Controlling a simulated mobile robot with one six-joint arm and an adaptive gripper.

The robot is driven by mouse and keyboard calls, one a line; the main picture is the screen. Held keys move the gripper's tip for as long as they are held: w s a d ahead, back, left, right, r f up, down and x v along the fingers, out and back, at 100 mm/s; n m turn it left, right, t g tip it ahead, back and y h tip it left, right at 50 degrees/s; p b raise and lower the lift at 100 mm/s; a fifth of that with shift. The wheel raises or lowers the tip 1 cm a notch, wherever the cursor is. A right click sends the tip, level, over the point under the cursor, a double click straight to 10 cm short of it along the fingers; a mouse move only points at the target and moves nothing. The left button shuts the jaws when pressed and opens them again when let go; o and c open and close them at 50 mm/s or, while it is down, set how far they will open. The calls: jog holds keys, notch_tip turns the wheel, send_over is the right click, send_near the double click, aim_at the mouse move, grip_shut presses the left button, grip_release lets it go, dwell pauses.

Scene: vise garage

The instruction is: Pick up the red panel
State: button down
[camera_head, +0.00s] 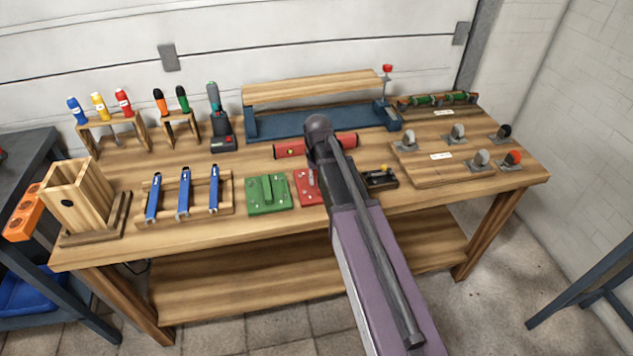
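The red panel (306,188) lies on the wooden workbench (250,222), just right of a green panel (268,194). It is a flat red plate with small light spots. My arm crosses in front of it and hides its right part. My arm reaches up from the bottom of the picture and ends in a dark rounded joint above the bench. No gripper fingers show, so I cannot see where they are relative to the panel.
A red level (290,149) lies behind the panel. A small dark block (380,178) is to the right. A rack of blue tools (184,210) and a wooden box (80,196) stand left. A blue vise-like frame (290,122) is at the back. Switch boards stand right.

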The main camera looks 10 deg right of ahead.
jog(key=shift+r, duration=0.15)
notch_tip(320, 180, up, 3)
jog(key=p, duration=0.3)
jog(key=shift+r+p, duration=0.2)
jog(key=shift+p, duration=0.15)
jog(key=s+r+p, duration=0.1)
jog(key=s, duration=1.5)
jog(key=shift+d+r, duration=0.15)
jog(key=shift+r, duration=0.15)
notch_tip(320, 180, up, 19)
jog(key=p, duration=2)
jog(key=shift+r, duration=0.2)
jog(key=shift+s, duration=0.1)
